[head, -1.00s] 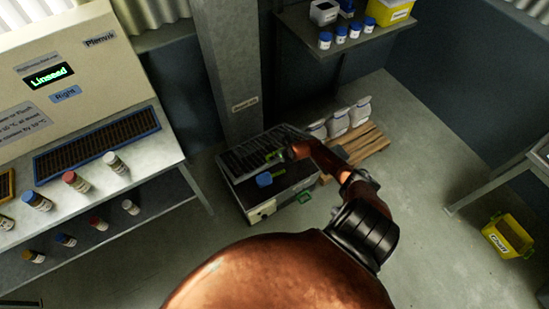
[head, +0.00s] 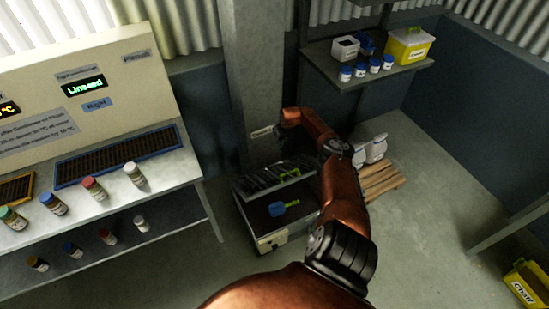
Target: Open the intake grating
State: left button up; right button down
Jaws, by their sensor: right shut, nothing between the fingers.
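The dark slatted intake grating (head: 262,180) is on the low machine (head: 270,242) on the floor beside the grey column. A bright green handle-like part (head: 289,175) shows at the grating. I cannot tell whether the grating lies flat or is slightly raised. A blue knob (head: 277,209) stands on the dark top in front of it. My copper right arm reaches in from below, and its right gripper (head: 280,131) is above the grating in front of the column. It is shut and empty; its fingers are hard to make out. My left gripper is out of view.
A bench with a Linseed display (head: 85,87) and several capped bottles stands at the left. Pale sacks on a pallet (head: 381,182) are right of the machine. A wall shelf (head: 375,72) is above. A yellow Chaff bin (head: 528,285) is lower right. Floor is clear between.

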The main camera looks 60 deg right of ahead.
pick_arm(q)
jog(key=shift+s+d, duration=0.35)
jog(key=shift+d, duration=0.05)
pick_arm(e)
jog(key=shift+s+d+f, duration=0.2)
jog(key=shift+d+f, duration=0.35)
jog(key=shift+d, duration=0.15)
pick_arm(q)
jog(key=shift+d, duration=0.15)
